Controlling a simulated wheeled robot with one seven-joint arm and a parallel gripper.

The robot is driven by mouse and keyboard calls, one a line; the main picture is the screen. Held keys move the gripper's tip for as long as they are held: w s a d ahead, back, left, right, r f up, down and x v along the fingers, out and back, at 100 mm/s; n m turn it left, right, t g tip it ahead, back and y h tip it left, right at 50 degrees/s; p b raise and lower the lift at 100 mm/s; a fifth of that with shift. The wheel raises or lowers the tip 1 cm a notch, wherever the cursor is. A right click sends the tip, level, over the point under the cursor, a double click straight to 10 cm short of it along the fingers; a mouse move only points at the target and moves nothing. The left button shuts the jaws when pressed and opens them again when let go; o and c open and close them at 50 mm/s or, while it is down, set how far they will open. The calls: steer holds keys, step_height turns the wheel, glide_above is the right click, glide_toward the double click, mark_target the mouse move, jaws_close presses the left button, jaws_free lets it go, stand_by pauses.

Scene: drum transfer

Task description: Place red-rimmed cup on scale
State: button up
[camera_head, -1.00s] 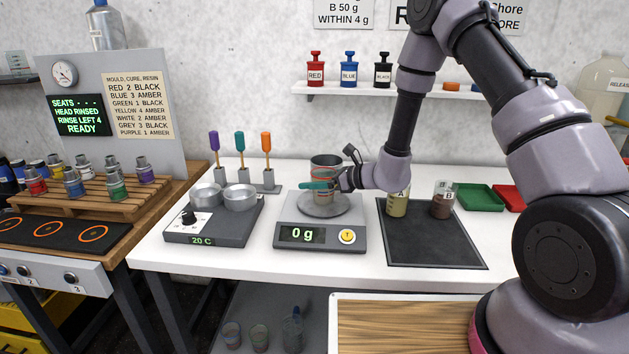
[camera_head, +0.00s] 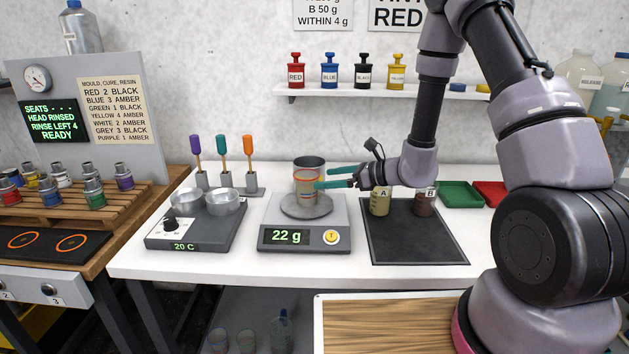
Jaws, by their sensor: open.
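The red-rimmed cup (camera_head: 306,191) stands upright on the round plate of the scale (camera_head: 304,237). It is see-through, with a reddish line round it, and a grey metal container (camera_head: 309,164) shows directly behind or around its top; I cannot tell which. The scale display reads 22 g. My gripper (camera_head: 331,178) has two teal fingers spread apart. It is open and empty, just right of the cup, with the fingertips close to the cup's side.
Left of the scale is a hotplate (camera_head: 192,242) with two metal bowls, reading 20 C. Cups A (camera_head: 380,203) and B (camera_head: 425,204) stand on a dark mat (camera_head: 415,245) at the right. Coloured stirrers (camera_head: 222,150) stand behind the bowls.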

steer(key=shift+s+d+r, duration=0.25)
steer(key=shift+d, duration=0.35)
steer(key=s+d+r+n+g+h, duration=0.1)
steer(key=s+r+n+g, duration=0.2)
steer(key=s+r+n, duration=0.45)
steer(key=s+d+r+n+g+h, duration=0.15)
steer(key=s+r+n, duration=0.25)
steer(key=r, duration=0.6)
steer(key=s+d+r+n+t+h, duration=0.2)
steer(key=s+d+r+n+h, duration=0.1)
steer(key=d, duration=0.5)
steer(key=s+d+r+n+t+h, duration=0.3)
steer(key=s+d+r+n+h, duration=0.1)
steer(key=s+d+r, duration=0.3)
steer(key=shift+s+d+r+h, duration=0.3)
steer(key=shift+d+r+h, duration=0.45)
steer(key=shift+h, duration=0.1)
steer(key=shift+t, duration=0.25)
